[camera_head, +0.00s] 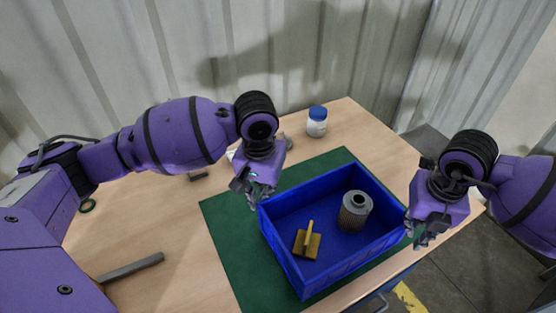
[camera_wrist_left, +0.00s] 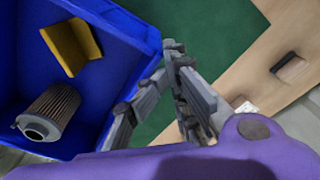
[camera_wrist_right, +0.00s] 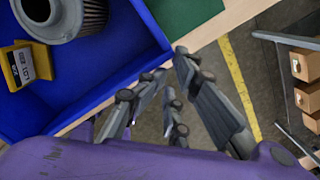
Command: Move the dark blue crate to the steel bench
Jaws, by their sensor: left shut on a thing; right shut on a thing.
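The dark blue crate (camera_head: 330,272) is over the green mat on the wooden table, roughly level; whether it touches the mat is hard to tell. It holds a grey pleated filter cartridge (camera_head: 354,212) and a yellow stand (camera_head: 307,243), whose label shows in the right wrist view (camera_wrist_right: 22,65). My left gripper (camera_head: 258,196) is shut on the crate's left wall, also seen in the left wrist view (camera_wrist_left: 172,48). My right gripper (camera_head: 418,236) is shut on its right wall, also seen in the right wrist view (camera_wrist_right: 170,62). I cannot make out a steel bench.
The green mat (camera_head: 226,240) lies on the wooden table (camera_head: 180,235). A white bottle with a blue lid (camera_head: 317,122) stands at the back. Cartons (camera_wrist_right: 306,66) and a yellow floor line (camera_wrist_right: 240,85) are beyond the table.

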